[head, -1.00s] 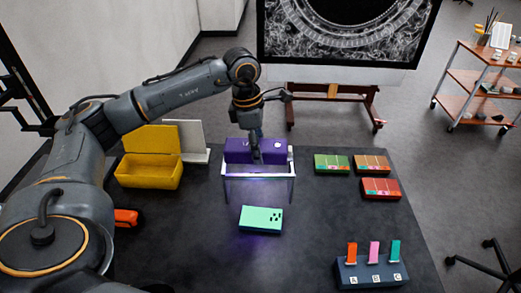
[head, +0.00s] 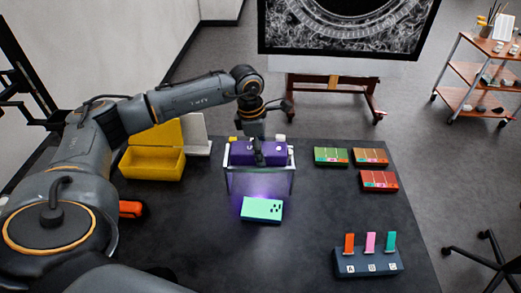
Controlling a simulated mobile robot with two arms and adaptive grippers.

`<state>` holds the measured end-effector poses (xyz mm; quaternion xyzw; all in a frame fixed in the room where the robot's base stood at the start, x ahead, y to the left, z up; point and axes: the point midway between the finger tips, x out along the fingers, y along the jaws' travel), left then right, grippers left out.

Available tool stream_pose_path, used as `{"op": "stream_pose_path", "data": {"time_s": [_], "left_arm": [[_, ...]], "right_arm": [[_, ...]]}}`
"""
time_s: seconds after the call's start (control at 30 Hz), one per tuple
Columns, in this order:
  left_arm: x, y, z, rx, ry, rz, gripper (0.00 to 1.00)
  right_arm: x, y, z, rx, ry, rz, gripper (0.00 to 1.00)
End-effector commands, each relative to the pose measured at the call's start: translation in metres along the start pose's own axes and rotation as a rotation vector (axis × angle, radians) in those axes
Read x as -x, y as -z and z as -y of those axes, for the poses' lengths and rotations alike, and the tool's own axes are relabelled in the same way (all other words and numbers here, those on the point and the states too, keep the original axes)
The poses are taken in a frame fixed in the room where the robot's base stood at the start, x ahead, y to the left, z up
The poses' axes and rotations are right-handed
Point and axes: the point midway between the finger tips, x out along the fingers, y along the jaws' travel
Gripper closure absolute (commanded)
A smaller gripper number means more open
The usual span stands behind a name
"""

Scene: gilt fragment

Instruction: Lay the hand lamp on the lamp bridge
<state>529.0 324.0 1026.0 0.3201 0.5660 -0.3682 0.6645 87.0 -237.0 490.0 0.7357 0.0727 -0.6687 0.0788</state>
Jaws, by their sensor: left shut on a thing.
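The hand lamp (head: 239,151) is a dark purple block with small white round marks. It lies level across the top of the lamp bridge (head: 290,171), a pale frame on thin legs, and looks to be on it or only just above; a tiny gap cannot be ruled out. My left gripper (head: 258,160) comes down from above and is shut on the lamp near its middle, hiding part of it. My right gripper is not in view.
A mint-green block (head: 262,209) lies under and in front of the bridge, in violet light. A yellow open case (head: 152,164) stands left. Coloured boxes (head: 331,156) lie right. A dark stand (head: 368,263) with A, B, C tags is front right.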

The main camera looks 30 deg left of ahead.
Motion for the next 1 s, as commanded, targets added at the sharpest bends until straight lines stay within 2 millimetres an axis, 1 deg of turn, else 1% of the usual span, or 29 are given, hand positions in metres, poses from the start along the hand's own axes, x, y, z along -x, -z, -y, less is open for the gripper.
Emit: {"op": "stream_pose_path", "data": {"time_s": [0.03,0.23,0.27,0.3,0.33,0.37,1.0], "left_arm": [[-0.0072,0.0015,0.0019,-0.001,0.005,-0.004,0.88],[-0.0131,0.0031,0.0036,-0.001,0.010,-0.009,0.88],[-0.0140,0.0036,0.0042,-0.001,0.012,-0.011,0.38],[-0.0143,0.0037,0.0044,-0.001,0.013,-0.011,0.30],[-0.0145,0.0038,0.0045,-0.001,0.013,-0.012,0.24],[-0.0145,0.0040,0.0045,-0.001,0.013,-0.012,0.21],[-0.0098,0.0036,0.0020,0.001,0.007,-0.009,0.21]], "right_arm": [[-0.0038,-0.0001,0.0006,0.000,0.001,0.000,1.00],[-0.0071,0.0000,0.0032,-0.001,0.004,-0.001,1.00],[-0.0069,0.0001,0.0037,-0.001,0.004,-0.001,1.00],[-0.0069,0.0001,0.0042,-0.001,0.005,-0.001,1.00],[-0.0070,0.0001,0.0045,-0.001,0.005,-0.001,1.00],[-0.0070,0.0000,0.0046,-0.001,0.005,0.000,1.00],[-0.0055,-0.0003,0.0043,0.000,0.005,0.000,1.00]]}}
